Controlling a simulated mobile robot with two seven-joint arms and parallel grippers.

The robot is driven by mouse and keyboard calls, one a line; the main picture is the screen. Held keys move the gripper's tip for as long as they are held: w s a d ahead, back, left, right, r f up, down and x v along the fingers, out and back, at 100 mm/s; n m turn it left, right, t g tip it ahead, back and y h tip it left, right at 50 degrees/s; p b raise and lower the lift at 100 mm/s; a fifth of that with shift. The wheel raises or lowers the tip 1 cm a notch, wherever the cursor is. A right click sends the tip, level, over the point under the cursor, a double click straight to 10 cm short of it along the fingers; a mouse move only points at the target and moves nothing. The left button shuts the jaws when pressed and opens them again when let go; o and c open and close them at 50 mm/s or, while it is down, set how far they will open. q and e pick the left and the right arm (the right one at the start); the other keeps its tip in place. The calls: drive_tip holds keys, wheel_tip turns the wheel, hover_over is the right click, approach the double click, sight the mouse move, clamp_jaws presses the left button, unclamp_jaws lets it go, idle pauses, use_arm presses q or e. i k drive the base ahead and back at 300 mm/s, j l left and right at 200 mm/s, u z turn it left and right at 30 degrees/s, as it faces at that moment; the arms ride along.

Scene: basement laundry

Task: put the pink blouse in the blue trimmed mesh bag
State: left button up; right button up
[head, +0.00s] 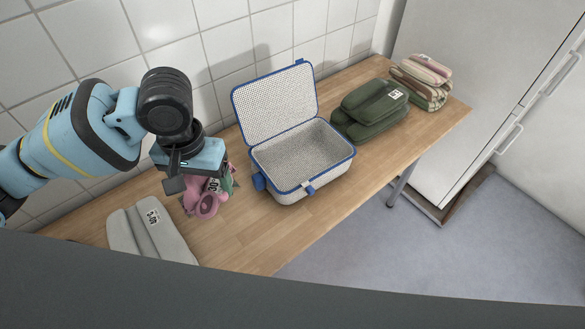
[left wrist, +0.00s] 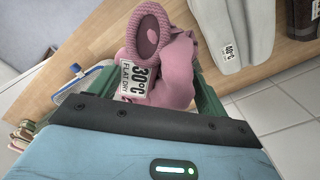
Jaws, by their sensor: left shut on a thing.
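The pink blouse (head: 208,204) is a bunched bundle with a white 30°C "flat dry" tag, near the wall side of the wooden table. It fills the middle of the left wrist view (left wrist: 172,75). My left gripper (head: 200,186) points down over it and is shut on it; the fingertips are partly hidden. My right gripper is not in view.
A pale folded garment with a 40°C tag (head: 152,234) lies left of the blouse. Dark green folded clothes (head: 368,108) and a striped stack (head: 424,82) lie right of the bag. The tiled wall is behind. Bare table (head: 262,232) lies in front of the bag.

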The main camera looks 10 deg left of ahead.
sight(286, 177)
drive_tip(key=l+u, duration=0.15)
drive_tip(key=u, duration=0.35)
drive_tip(key=i+l+u, duration=0.1)
drive_tip(key=u, duration=0.35)
drive_tip(key=l+u, duration=0.5)
drive_tip(key=l, duration=0.85)
drive_tip(key=k+l+u, duration=0.1)
drive_tip(key=l, duration=0.35)
drive_tip(key=k+l, duration=0.1)
drive_tip(key=l, duration=0.4)
drive_tip(key=i, duration=0.5)
drive_tip(key=u, duration=0.05)
